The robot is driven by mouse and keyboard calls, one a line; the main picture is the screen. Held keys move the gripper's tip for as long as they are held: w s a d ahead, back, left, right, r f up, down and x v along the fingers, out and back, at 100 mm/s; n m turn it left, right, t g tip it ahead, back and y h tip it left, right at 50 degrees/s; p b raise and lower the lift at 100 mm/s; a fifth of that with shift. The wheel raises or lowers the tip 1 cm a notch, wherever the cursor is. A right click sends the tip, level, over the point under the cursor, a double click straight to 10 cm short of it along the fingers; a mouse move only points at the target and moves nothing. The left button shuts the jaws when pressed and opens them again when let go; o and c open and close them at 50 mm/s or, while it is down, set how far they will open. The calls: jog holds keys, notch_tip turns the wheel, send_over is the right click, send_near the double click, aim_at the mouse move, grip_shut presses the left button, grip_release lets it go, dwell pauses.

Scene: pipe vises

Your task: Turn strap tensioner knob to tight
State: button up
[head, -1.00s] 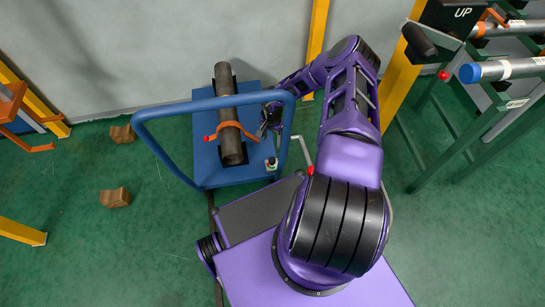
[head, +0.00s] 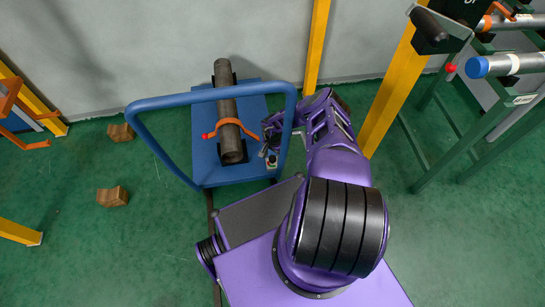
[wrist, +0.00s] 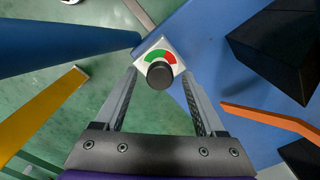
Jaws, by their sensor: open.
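The strap tensioner knob (wrist: 160,74) is a black round knob on a small white plate with a green and red dial (wrist: 149,54). In the wrist view it sits between the tips of my gripper (wrist: 160,82), which is open with a finger on each side and a gap to the knob. In the head view the knob's small white box (head: 271,162) is at the right front corner of the blue cart (head: 207,165). An orange strap (head: 233,122) crosses a dark pipe (head: 225,90) on the cart.
The cart's blue handle (head: 170,108) arches over the cart and passes close to my arm. A yellow post (head: 390,90) and a green pipe rack (head: 455,140) stand to the right. Two brown blocks (head: 112,196) lie on the open green floor at left.

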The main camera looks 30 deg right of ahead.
grip_shut()
dwell(0.3)
jog(key=shift+m, duration=0.3)
jog(key=m, duration=0.4)
jog(key=shift+m, duration=0.3)
jog(key=m, duration=0.5)
jog(key=shift+m, duration=0.3)
jog(key=m, duration=1)
jog(key=shift+m, duration=0.4)
